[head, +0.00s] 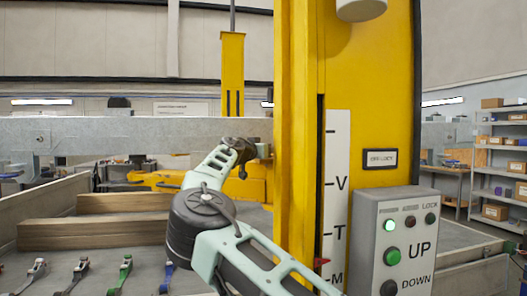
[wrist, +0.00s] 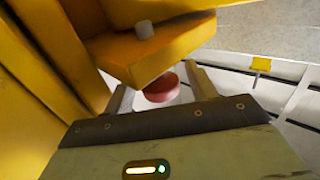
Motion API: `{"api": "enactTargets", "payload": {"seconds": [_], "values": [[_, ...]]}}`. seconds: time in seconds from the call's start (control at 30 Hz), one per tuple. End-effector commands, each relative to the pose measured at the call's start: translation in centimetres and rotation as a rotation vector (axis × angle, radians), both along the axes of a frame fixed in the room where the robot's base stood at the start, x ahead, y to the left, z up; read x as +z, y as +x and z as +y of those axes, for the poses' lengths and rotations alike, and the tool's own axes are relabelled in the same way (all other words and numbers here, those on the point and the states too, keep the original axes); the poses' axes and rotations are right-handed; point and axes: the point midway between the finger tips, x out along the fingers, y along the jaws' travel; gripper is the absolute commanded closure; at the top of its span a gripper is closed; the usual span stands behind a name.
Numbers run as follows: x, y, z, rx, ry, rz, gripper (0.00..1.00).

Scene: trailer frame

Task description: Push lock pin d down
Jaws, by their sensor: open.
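My gripper (wrist: 160,80) is open in the wrist view, with one finger on each side of a red round knob (wrist: 162,89). The knob sits below the edge of a yellow block (wrist: 120,50). A short grey cylinder (wrist: 143,29) stands on that block, beyond the fingertips. No letter shows on the knob or the cylinder, so I cannot tell which is lock pin d. Whether a finger touches the knob is unclear. In the head view my gripper (head: 250,150) is beside the yellow post, and its fingers are too small to make out.
A tall yellow post (head: 297,120) stands just right of my arm. A grey control box (head: 392,240) has UP and DOWN buttons and a lit green lamp. Timber beams (head: 95,233) and several straps (head: 78,275) lie on the bed at left. Shelves stand far right.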

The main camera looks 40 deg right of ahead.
Motion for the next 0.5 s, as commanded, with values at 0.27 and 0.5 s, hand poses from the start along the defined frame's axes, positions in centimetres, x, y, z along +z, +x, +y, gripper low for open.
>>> {"api": "enactTargets", "payload": {"seconds": [0.27, 0.5], "values": [[-0.5, -0.9, 3.2, 0.004, -0.001, -0.001, 0.44], [-0.5, -2.7, 8.6, 0.004, 0.001, -0.002, 0.44]]}}
